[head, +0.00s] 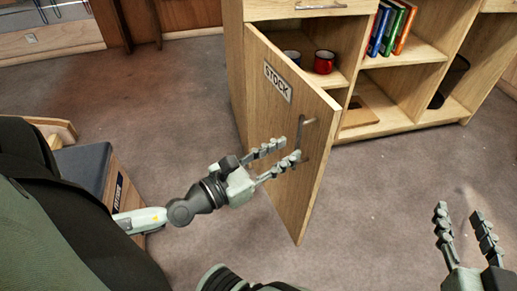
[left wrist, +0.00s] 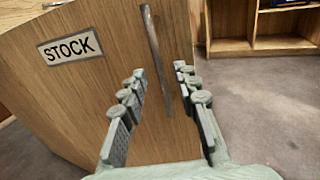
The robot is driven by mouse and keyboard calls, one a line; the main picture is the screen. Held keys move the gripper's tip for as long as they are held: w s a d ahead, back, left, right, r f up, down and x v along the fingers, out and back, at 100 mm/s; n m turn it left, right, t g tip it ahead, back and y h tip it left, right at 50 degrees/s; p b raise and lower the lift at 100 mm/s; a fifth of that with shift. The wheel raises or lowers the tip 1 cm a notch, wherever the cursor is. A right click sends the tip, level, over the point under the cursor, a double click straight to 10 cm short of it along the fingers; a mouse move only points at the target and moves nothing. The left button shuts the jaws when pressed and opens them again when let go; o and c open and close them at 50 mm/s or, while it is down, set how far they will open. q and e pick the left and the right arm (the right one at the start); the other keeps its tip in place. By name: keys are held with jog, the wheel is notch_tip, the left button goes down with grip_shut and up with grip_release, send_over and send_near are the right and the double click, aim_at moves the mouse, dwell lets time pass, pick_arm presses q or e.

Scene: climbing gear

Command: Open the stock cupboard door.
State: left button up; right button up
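The wooden stock cupboard door (head: 299,205) stands swung open from the cupboard, with its STOCK sign (head: 277,82) on the outer face. The sign also shows in the left wrist view (left wrist: 69,47). The upright bar handle (head: 299,135) is near the door's free edge. My left gripper (head: 290,150) is open in front of the door, close to the handle. In the left wrist view the handle (left wrist: 155,55) appears between the spread fingers (left wrist: 160,70); contact cannot be told. My right gripper (head: 460,215) is open and empty at the lower right, away from the door.
Inside the cupboard stand a red mug (head: 324,62) and a dark mug (head: 292,56). A dark-topped wooden box (head: 82,168) is at the left. The carpet (head: 390,200) right of the door is clear.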

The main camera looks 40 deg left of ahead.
pick_arm(q)
jog(key=v, duration=0.7)
jog(key=shift+s, duration=0.1)
dwell(0.4)
